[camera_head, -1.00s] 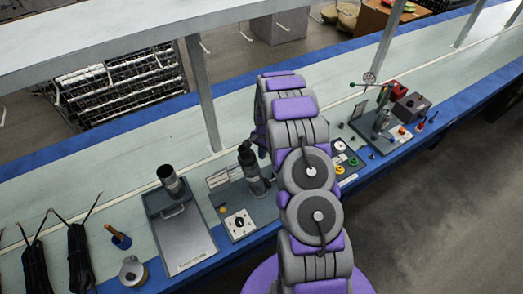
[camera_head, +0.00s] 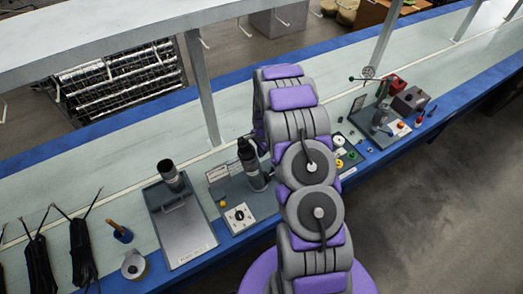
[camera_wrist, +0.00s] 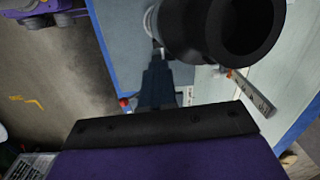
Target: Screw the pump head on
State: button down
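In the head view, a dark upright pump tube (camera_head: 252,168) stands on a grey board with a control box, left of my arm. My gripper is hidden behind my arm in the head view. In the wrist view, a large black cylinder with an open, hollow end (camera_wrist: 250,25) fills the top, close to the camera. My gripper (camera_wrist: 158,62) shows as a narrow dark shape pointing up toward a pale ring beside the cylinder. I cannot tell whether it touches or holds anything. I cannot pick out the pump head with certainty.
A grey tray (camera_head: 190,240) bears another open dark cylinder (camera_head: 171,174). A control box with a dial (camera_head: 238,217) sits before the pump tube. A red-handled press (camera_head: 385,108) stands right of my arm. A shelf post (camera_head: 203,90) rises behind the tube.

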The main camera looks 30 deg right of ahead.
jog(key=shift+s+a+m+t+h+p, duration=0.2)
jog(key=shift+s+a+m+p, duration=0.15)
jog(key=shift+m, duration=0.5)
jog(key=shift+s+a+m+t+h+p, duration=0.15)
jog(key=shift+s+a+m, duration=0.25)
jog(key=shift+m, duration=0.45)
jog(key=shift+s+a+f+m+h+p, duration=0.1)
jog(key=shift+s+a+m+h+p, duration=0.15)
jog(key=shift+a+m, duration=0.4)
jog(key=shift+s+a+m+h+p, duration=0.1)
jog(key=shift+a+m+h+p, duration=0.15)
jog(key=shift+m, duration=0.7)
jog(key=shift+a, duration=0.1)
jog(key=a+m, duration=0.2)
jog(key=m, duration=0.1)
jog(key=shift+s+f+h, duration=0.15)
jog(key=shift+h, duration=0.2)
